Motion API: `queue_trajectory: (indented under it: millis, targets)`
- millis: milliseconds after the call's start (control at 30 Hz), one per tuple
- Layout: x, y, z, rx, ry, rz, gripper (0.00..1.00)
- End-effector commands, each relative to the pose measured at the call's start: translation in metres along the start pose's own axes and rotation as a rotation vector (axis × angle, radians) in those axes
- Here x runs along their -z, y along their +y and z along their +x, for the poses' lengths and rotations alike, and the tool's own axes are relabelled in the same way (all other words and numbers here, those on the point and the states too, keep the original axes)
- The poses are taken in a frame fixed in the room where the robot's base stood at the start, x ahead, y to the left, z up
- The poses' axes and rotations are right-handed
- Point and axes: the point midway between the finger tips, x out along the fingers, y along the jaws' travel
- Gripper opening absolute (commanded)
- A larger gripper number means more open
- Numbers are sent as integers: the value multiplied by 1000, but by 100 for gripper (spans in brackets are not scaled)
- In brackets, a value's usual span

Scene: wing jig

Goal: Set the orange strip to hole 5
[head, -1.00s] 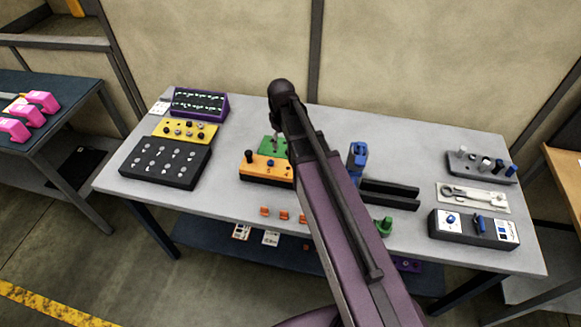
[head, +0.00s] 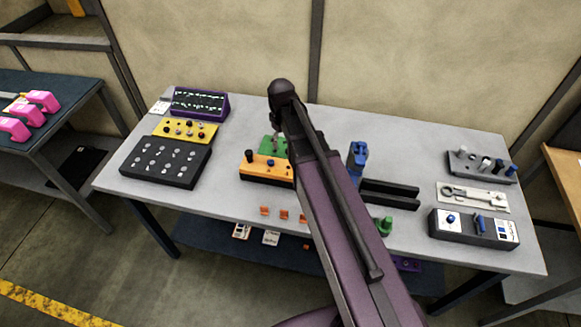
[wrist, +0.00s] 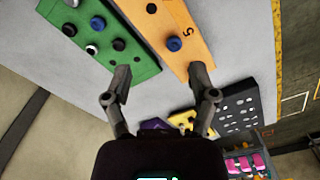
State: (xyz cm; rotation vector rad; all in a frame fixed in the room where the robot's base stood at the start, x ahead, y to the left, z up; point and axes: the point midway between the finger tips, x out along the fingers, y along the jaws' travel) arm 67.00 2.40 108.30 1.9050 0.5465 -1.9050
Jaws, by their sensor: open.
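The orange strip (head: 262,174) lies near the middle of the table, partly hidden by my arm in the head view. A black knob stands at its left end, with smaller pegs along it. In the wrist view the orange strip (wrist: 193,47) shows a blue peg, a dark round spot and a printed "5" near its edge. My gripper (wrist: 163,84) is open, with nothing between its fingers. The right fingertip appears close to the strip's end; I cannot tell whether they touch. In the head view, my arm largely hides the gripper.
A green strip (wrist: 112,62) with several pegs lies beside the orange one. A yellow strip (head: 184,131), black block (head: 165,163) and purple rack (head: 199,104) stand at left. A blue clamp (head: 357,158) and dark rails (head: 390,195) stand right of my arm.

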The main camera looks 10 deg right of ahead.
Motion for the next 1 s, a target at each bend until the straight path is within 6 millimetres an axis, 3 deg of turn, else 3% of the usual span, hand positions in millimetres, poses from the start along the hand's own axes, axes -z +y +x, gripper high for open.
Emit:
queue_trajectory:
  millis: [167,267,500,700,1000]
  targets:
    - [-9,-4,4,0,0,30,74]
    - [-25,-9,11,0,0,88,74]
    - [-83,-32,35,-1,-1,331,74]
    - [-119,-46,48,-1,-1,510,74]
    - [-125,-49,49,-1,-1,562,74]
